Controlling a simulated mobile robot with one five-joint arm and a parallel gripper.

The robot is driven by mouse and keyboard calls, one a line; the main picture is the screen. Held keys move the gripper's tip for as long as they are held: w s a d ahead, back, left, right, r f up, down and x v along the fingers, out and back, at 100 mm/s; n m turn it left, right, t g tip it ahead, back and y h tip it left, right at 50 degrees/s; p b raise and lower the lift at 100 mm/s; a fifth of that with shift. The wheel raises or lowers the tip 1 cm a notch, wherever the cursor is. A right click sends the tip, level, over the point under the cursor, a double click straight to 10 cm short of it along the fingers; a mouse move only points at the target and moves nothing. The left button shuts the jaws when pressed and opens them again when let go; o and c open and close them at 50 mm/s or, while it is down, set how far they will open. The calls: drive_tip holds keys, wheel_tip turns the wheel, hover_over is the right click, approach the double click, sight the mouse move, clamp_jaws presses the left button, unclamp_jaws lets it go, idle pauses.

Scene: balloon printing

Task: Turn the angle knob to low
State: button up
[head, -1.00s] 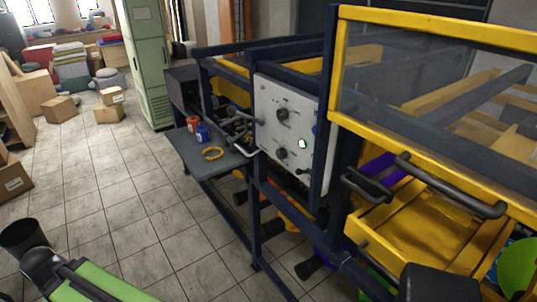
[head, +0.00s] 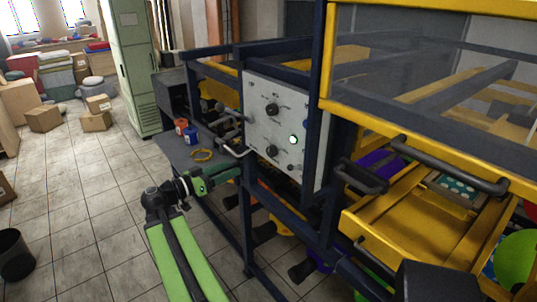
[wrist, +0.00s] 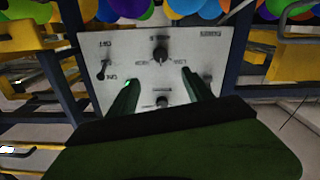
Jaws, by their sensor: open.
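A pale control panel (head: 270,130) on the blue-framed machine carries an upper dark knob (head: 271,109) and a lower dark knob (head: 271,151). I cannot read which is the angle knob. The wrist view shows the panel (wrist: 120,45) upside down, with the lower knob (wrist: 160,53) beyond the fingertips and another knob (wrist: 162,100) between the fingers. My gripper (head: 238,173) is open and empty at the panel's lower left; its fingers also spread in the wrist view (wrist: 158,77). I see no contact with a knob.
A green light (head: 293,140) and a small switch (head: 292,167) are on the panel. A grey shelf (head: 172,148) holds a red pot (head: 181,126), a blue pot (head: 191,135) and a yellow ring (head: 202,155). A yellow drawer (head: 420,225) stands open at right. The tiled floor at left is mostly clear.

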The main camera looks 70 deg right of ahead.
sight(269, 153)
drive_tip(key=x, duration=1.7)
drive_tip(key=shift+w, duration=0.1)
clamp_jaws()
drive_tip(key=shift+d+r, duration=0.1)
drive_tip(key=shift+d, duration=0.05)
